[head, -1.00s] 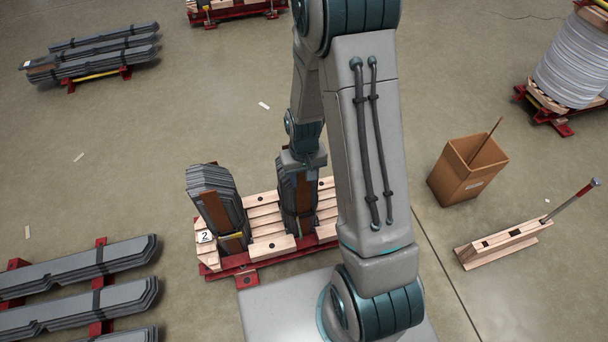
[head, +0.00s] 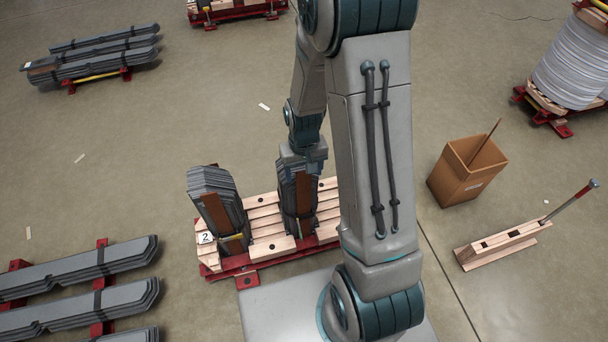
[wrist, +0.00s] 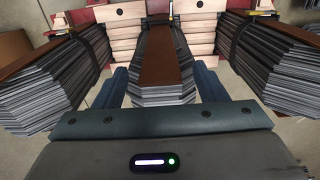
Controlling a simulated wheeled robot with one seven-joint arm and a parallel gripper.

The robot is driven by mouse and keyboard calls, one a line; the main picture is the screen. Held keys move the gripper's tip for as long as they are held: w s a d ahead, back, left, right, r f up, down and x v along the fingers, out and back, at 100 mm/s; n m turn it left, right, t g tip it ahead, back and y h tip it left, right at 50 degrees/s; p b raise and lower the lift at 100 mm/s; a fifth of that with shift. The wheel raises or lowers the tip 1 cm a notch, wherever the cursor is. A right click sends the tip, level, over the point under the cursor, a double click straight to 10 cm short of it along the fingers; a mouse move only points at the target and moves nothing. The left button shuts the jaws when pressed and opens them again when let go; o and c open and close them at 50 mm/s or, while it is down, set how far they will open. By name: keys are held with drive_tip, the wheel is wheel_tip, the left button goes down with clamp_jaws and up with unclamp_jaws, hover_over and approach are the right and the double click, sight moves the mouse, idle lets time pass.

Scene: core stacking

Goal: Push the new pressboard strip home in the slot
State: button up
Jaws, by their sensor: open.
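In the wrist view the strip (wrist: 166,55) lies along the centre stack (wrist: 160,95), with grey sheets on both sides. I cannot tell how deep it sits in its slot. My gripper (head: 303,160) is over the far end of this stack. In the wrist view its blue fingers (wrist: 162,80) are open, one on each side of the stack. Contact with the strip cannot be seen.
A second stack (head: 216,200) with a brown strip stands to the left, beside a "2" label. In the wrist view, strapped stacks (wrist: 50,85) flank my gripper closely. A cardboard bin (head: 465,172) and wooden block with a long-handled tool (head: 505,243) stand to the right.

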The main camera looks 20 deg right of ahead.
wheel_tip(320, 180, up, 10)
drive_tip(key=shift+f+p, duration=0.2)
drive_tip(key=shift+p, duration=0.95)
